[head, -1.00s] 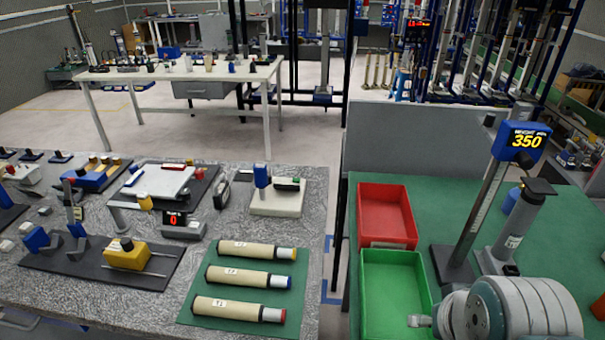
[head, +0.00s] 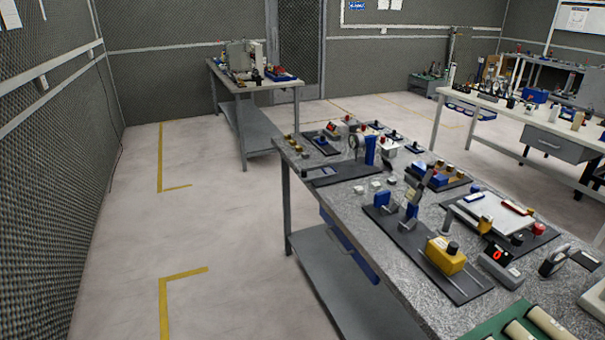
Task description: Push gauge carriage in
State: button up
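A yellow block with a black knob (head: 446,256), which looks like the gauge carriage, sits on two thin rails at the near end of a long dark base plate (head: 400,233). Blue upright blocks (head: 382,202) stand toward the other end of the plate, with a gap between them and the yellow block. My gripper is not in view.
The plate lies on a speckled grey bench (head: 388,292) crowded with other fixtures. Cream cylinders (head: 548,324) lie on a green mat at the lower right. Open floor (head: 230,230) with yellow markings lies left of the bench, bounded by a mesh wall (head: 45,190).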

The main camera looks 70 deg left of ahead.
aim_at(305, 176)
jog(key=k+j+u, duration=0.15)
jog(key=u, duration=0.2)
jog(key=k+j+u, duration=0.4)
jog(key=u, duration=0.25)
jog(key=j+u, duration=0.1)
jog(key=u, duration=0.9)
jog(key=i+j, duration=0.2)
jog(key=i, duration=0.3)
jog(key=i+j+z, duration=0.1)
jog(key=i, duration=0.4)
jog(key=i+j, duration=0.3)
jog(key=i, duration=0.2)
jog(key=i+j+z, duration=0.1)
jog(key=i+j, duration=0.15)
jog(key=i, duration=0.25)
jog(key=i+j, duration=0.25)
jog(key=i, duration=0.25)
jog(key=i+j, duration=0.3)
jog(key=i, duration=0.2)
jog(key=l+z, duration=0.05)
